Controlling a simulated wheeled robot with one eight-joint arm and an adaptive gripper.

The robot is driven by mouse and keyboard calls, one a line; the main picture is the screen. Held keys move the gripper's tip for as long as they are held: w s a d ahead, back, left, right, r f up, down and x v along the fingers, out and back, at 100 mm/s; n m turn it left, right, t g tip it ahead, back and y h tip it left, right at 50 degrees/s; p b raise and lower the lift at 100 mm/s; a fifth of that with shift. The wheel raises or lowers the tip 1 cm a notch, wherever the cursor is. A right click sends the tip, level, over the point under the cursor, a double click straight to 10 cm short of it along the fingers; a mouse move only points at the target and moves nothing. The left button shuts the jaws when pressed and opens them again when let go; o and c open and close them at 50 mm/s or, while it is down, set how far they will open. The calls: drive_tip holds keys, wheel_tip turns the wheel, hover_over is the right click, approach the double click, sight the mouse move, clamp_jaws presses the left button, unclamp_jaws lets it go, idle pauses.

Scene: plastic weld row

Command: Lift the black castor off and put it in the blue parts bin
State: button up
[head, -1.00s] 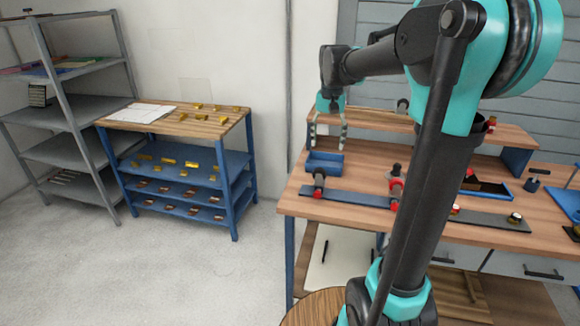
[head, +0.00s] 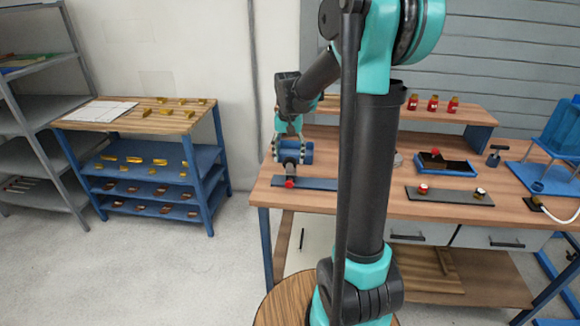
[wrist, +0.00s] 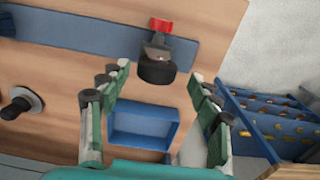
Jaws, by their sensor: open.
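The black castor (wrist: 157,70) stands on a long dark blue strip (wrist: 100,34) in the wrist view, beside a red clamp piece (wrist: 160,24). In the head view the castor (head: 290,168) is small, with the red piece just in front of it. The blue parts bin (wrist: 143,128) is an open, empty-looking box behind the castor. The bin (head: 307,152) is partly hidden by my gripper in the head view. My gripper (wrist: 158,80) is open and empty, its fingers on either side of the castor in the picture. Its exact height above it is unclear.
A second strip (head: 450,197) holds small fittings to the right. A blue tray (head: 457,169) with a dark block and a blue stand (head: 545,180) are further right. Red bottles (head: 433,103) stand on the raised shelf. My arm hides the middle of the bench.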

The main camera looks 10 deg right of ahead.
sight(290, 168)
drive_tip(key=shift+s+d+f, duration=0.1)
drive_tip(key=shift+s+f, duration=0.05)
drive_tip(key=shift+f, duration=1.15)
drive_tip(key=shift+s+d+f, duration=0.1)
drive_tip(key=shift+f, duration=1.15)
drive_tip(key=c, duration=1.3)
